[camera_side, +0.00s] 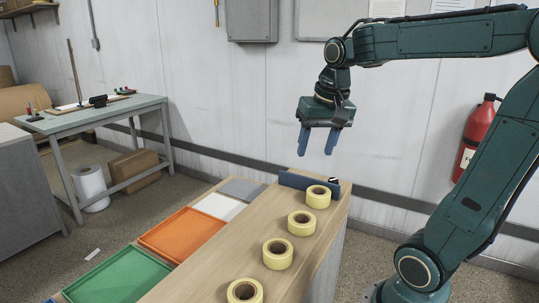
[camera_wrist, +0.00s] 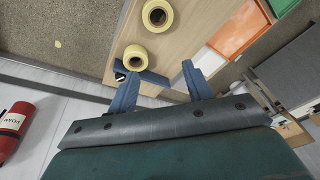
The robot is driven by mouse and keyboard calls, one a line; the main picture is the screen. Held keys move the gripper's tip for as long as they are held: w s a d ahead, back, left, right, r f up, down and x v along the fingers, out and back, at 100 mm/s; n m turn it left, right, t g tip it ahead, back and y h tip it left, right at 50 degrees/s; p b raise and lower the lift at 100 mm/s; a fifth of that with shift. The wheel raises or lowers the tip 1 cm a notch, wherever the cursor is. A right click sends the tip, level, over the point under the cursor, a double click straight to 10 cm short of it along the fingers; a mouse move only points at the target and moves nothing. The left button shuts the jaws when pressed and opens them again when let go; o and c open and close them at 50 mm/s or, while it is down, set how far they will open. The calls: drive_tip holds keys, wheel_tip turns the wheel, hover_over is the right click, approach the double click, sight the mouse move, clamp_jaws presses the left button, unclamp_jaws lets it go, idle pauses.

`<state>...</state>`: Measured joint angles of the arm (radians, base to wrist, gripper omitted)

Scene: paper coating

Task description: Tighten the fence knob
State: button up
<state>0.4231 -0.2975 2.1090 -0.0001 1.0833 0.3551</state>
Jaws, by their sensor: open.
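A dark blue fence (camera_side: 300,181) stands across the far end of the wooden bench. A small dark knob with a light part (camera_side: 333,182) sits at the fence's right end. In the wrist view the fence (camera_wrist: 153,77) runs beyond the fingertips, with the knob (camera_wrist: 119,76) at its left end, left of my left finger. My gripper (camera_side: 317,149) is open and empty, pointing down above the fence and clear of it. Its two blue fingers also show spread in the wrist view (camera_wrist: 160,70).
Several yellow tape rolls (camera_side: 318,196) stand in a row on the wooden bench (camera_side: 215,272). Orange (camera_side: 182,234) and green (camera_side: 117,276) trays lie to its left. A red extinguisher (camera_side: 475,136) is by the wall. The air around my gripper is clear.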

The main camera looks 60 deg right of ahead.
drive_tip(key=w+d+m+g, duration=0.2)
drive_tip(key=d+m, duration=0.3)
drive_tip(key=d, duration=0.5)
drive_tip(key=m+y, duration=0.1)
drive_tip(key=m, duration=0.3)
hover_over(333, 180)
drive_tip(key=f, duration=0.2)
drive_tip(key=shift+d+f+g, duration=0.2)
drive_tip(key=shift+f+g, duration=0.1)
drive_tip(key=shift+f, duration=0.05)
drive_tip(key=shift+f, duration=0.15)
wheel_tip(333, 180, down, 14)
drive_tip(key=shift+r, duration=0.25)
drive_tip(key=c, duration=1)
